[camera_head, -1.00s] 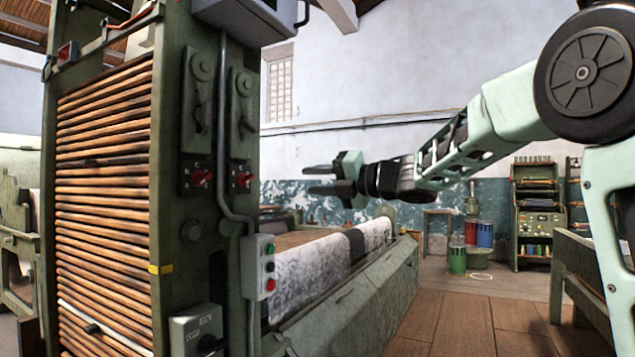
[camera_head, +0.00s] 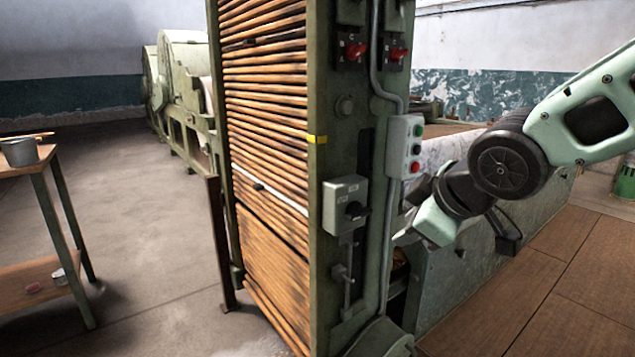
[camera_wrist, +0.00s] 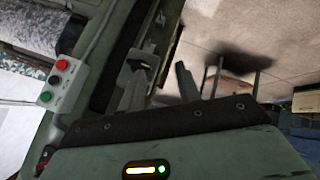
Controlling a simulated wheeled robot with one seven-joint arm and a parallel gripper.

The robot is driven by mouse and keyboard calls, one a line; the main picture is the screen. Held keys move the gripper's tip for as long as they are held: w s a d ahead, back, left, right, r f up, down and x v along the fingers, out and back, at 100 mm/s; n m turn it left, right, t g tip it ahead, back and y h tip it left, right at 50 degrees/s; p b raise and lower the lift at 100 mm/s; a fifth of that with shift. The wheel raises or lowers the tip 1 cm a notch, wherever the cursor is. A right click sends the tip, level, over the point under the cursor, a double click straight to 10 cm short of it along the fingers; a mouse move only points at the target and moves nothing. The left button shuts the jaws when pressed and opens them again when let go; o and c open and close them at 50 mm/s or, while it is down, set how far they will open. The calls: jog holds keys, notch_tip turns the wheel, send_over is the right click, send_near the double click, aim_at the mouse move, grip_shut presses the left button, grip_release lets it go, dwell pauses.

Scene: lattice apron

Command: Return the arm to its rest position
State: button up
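My arm comes in from the right in the head view and bends down toward the green lattice machine (camera_head: 335,235). My gripper (camera_head: 408,236) is low beside the machine's right side, just below the push-button box (camera_head: 404,147). Its fingers are hard to make out there. In the wrist view my gripper (camera_wrist: 160,80) shows two fingers standing apart with nothing held between them. Whether the fingers touch the machine cannot be told.
A grey switch box (camera_head: 345,205) and a conduit stand out from the machine near my gripper. A long green trough (camera_head: 500,265) runs behind the arm. A small table (camera_head: 25,165) with a pot stands at left. The concrete floor (camera_head: 150,220) between is open.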

jog(key=s+f+m+g+h, duration=0.15)
jog(key=s+f+g, duration=0.3)
jog(key=s, duration=0.75)
jog(key=s+f+m+g+h, duration=0.1)
jog(key=s+f+m+g, duration=0.4)
jog(key=s, duration=0.8)
notch_tip(320, 180, up, 18)
jog(key=w+n+t+p, duration=0.1)
jog(key=n+p, duration=0.1)
jog(key=p, duration=1.7)
jog(key=shift+a, duration=0.25)
jog(key=shift+w+t, duration=0.1)
jog(key=shift+t, duration=0.15)
